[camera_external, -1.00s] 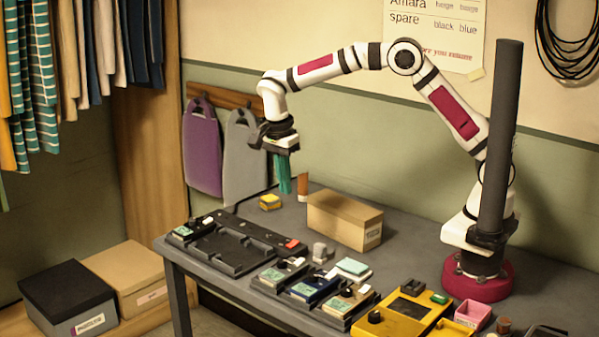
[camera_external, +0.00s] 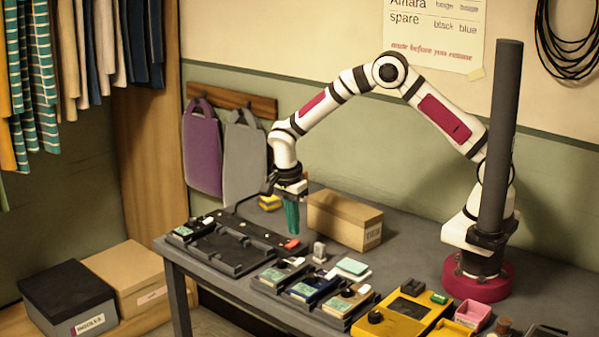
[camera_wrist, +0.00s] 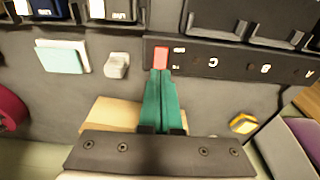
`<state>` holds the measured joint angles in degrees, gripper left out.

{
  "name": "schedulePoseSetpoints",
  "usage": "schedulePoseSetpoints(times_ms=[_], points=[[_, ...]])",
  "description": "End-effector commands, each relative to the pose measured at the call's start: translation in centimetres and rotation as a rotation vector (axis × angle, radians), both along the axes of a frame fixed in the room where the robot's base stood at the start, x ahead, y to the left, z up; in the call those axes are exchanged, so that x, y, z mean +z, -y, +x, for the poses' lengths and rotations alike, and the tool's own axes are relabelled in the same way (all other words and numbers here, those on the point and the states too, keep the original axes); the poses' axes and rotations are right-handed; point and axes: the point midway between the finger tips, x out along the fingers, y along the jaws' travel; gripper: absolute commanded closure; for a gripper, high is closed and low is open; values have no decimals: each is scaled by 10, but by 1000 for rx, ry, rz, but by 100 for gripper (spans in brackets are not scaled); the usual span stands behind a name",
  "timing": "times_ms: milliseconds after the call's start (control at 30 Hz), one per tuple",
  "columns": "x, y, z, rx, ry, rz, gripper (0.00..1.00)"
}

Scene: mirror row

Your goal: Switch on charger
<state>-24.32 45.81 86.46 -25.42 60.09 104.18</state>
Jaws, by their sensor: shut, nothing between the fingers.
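The charger (camera_external: 238,262) is a long black tray on the grey table, with bays and a raised strip behind them. A red switch (camera_external: 292,243) sits at the right end of the strip; it also shows in the wrist view (camera_wrist: 160,58), beside letters running along the strip. My gripper (camera_external: 292,230) has green fingers, pointing down, shut with nothing between them. In the wrist view the fingertips (camera_wrist: 160,74) reach the edge of the red switch. I cannot tell whether they touch it. A device with a pale teal face (camera_external: 184,231) sits in the charger's left bay.
A cardboard box (camera_external: 345,218) and a yellow block (camera_external: 269,202) stand behind the switch. A small grey block (camera_external: 319,252) and a pale teal pad (camera_external: 352,267) lie to its right. Several devices (camera_external: 314,287) and a yellow unit (camera_external: 403,316) stand in front.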

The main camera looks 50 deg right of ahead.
Motion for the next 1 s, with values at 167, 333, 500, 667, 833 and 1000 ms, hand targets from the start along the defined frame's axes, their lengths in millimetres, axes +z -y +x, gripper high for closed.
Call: schedulePoseSetpoints(times_ms=[167,333,500,667,833,1000], points=[[-17,2,0,0,0,0,100],[-20,3,0,-1,0,0,100],[-19,3,0,-1,0,0,100],[-23,5,0,-1,-1,0,100],[-24,4,0,0,-1,0,100],[-23,-1,0,2,0,0,100]])
